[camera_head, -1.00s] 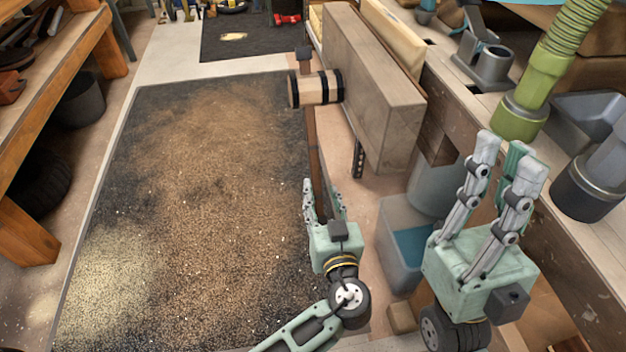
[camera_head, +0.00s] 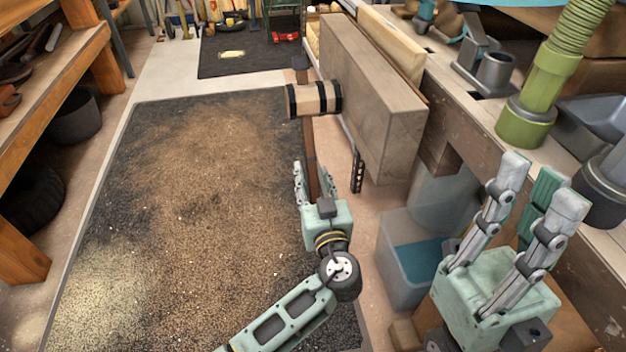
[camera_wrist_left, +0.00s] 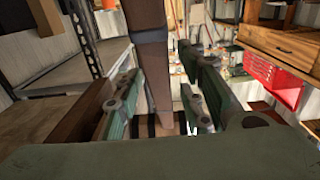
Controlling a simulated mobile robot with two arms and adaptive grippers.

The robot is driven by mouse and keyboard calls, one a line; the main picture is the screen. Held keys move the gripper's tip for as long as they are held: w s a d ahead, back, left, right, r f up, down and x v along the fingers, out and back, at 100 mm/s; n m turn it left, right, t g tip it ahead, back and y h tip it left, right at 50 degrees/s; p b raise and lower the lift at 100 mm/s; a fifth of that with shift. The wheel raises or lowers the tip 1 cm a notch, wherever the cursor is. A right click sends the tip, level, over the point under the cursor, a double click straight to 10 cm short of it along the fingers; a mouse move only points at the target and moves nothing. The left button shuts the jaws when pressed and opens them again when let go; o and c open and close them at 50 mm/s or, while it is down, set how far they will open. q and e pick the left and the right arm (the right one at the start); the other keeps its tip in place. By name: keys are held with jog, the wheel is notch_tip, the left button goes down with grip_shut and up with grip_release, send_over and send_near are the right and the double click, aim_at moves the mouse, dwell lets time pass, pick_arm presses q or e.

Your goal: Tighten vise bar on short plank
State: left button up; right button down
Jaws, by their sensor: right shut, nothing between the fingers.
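The vise bar (camera_head: 309,140) is a long dark brown handle hanging down through the round, black-banded vise screw (camera_head: 314,99). Its lower part also shows in the left wrist view (camera_wrist_left: 152,75). The short plank (camera_head: 392,45) is a pale board between the thick wooden vise jaw (camera_head: 368,95) and the bench. My left gripper (camera_head: 314,172) is open around the bar's lower part, with a finger on either side and visible gaps in the left wrist view (camera_wrist_left: 158,80). My right gripper (camera_head: 543,190) is shut and empty, pointing up in front of the bench.
A grey bin with blue inside (camera_head: 415,258) stands below the bench. A green hose (camera_head: 540,90) and a grey metal fixture (camera_head: 487,68) are on the bench top. The dark, dusty mat (camera_head: 190,210) left of the vise is clear.

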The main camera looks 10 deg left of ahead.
pick_arm(q)
jog(key=shift+c, duration=0.4)
grip_shut()
